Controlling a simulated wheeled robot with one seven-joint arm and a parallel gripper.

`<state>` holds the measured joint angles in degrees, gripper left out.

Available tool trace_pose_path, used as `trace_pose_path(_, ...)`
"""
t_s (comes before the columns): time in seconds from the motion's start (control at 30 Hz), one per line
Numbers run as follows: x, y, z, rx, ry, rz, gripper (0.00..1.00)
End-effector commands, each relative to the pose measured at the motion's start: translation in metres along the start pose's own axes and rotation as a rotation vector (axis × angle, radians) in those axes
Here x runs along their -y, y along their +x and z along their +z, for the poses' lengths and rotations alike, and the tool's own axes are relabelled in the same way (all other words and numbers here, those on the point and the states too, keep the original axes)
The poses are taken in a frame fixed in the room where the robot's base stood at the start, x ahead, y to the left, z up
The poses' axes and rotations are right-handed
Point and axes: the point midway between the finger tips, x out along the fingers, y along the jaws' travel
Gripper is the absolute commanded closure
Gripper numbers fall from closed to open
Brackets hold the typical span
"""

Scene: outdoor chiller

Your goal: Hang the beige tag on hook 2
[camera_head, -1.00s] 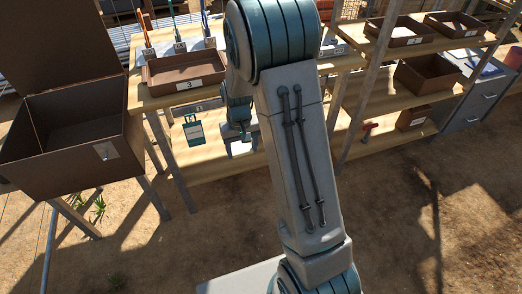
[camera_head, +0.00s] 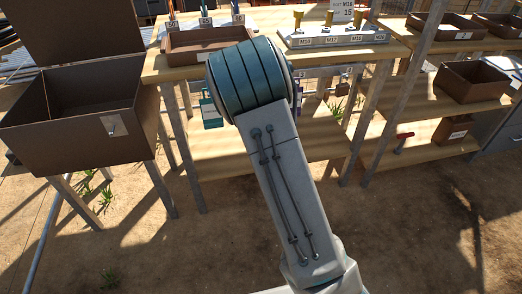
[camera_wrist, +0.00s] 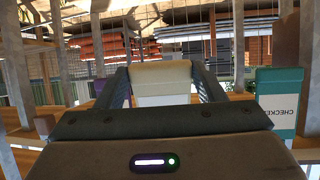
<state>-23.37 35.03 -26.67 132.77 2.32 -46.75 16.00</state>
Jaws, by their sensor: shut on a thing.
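A beige tag (camera_wrist: 160,75) with a paler lower face is between the fingers of my gripper (camera_wrist: 160,70) in the wrist view. The gripper is shut on it. In the head view my arm hides the gripper and the beige tag. A teal tag (camera_wrist: 281,100) reading "CHECKED" hangs to the right of the gripper in the wrist view, apart from it. A teal tag also shows under the bench top in the head view (camera_head: 210,112), just left of my arm. A purple tag (camera_wrist: 120,92) is partly hidden behind the left finger. I cannot make out hook 2 or any hook number.
A large open brown box (camera_head: 75,130) stands at the left. A brown tray (camera_head: 185,58) and a labelled rack (camera_head: 335,38) sit on the wooden bench. Posts and shelves with brown bins (camera_head: 470,88) stand at the right. Bare ground lies in front.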

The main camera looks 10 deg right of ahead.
Motion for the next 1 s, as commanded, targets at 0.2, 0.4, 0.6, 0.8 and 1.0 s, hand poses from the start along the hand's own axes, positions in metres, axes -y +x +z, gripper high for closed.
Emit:
trace_pose_path(0.2, 0.011, 0.002, 0.007, -0.269, -0.019, -0.053, 0.78)
trace_pose_path(0.4, 0.021, -0.016, -0.004, -0.413, -0.030, -0.116, 0.78)
trace_pose_path(0.6, 0.025, -0.028, -0.011, -0.462, -0.033, -0.147, 0.78)
trace_pose_path(0.8, 0.025, -0.029, -0.013, -0.465, -0.034, -0.149, 0.78)
trace_pose_path(1.0, 0.025, -0.029, -0.011, -0.465, -0.033, -0.149, 0.78)
